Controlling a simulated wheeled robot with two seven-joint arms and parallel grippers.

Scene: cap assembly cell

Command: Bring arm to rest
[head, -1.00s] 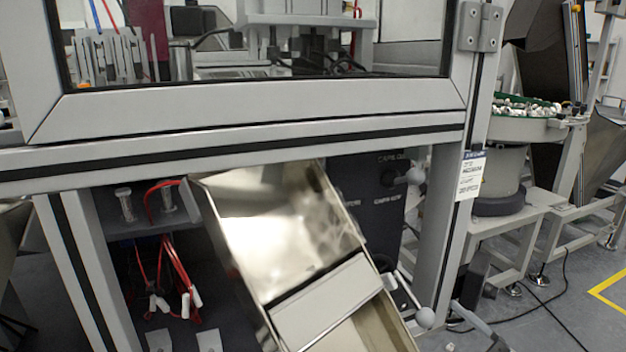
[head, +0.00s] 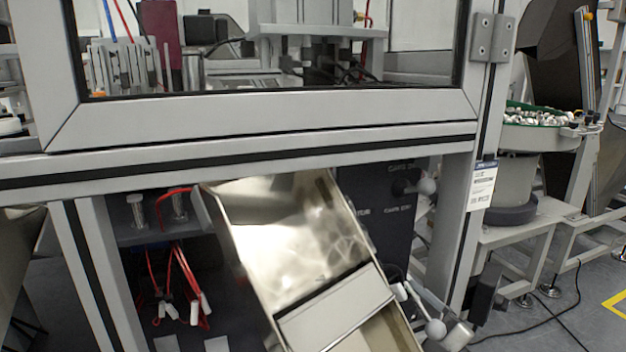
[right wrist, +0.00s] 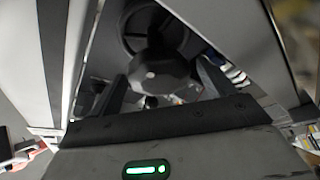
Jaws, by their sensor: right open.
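My right gripper (right wrist: 160,82) shows in the right wrist view, with its two dark fingers spread apart and nothing between them. Behind the fingers is a dark rounded part that I cannot identify. A green-lit indicator (right wrist: 146,170) glows on the gripper body. In the head view no gripper can be made out clearly; a grey rod-like piece (head: 458,336) at the lower right may be part of the cell or of my arm. My left gripper is not in view.
A grey-framed machine cell (head: 270,120) fills the head view. A shiny metal chute (head: 290,230) slopes out below its crossbar. A feeder bowl (head: 535,135) with small parts stands at the right, above open grey floor (head: 560,310).

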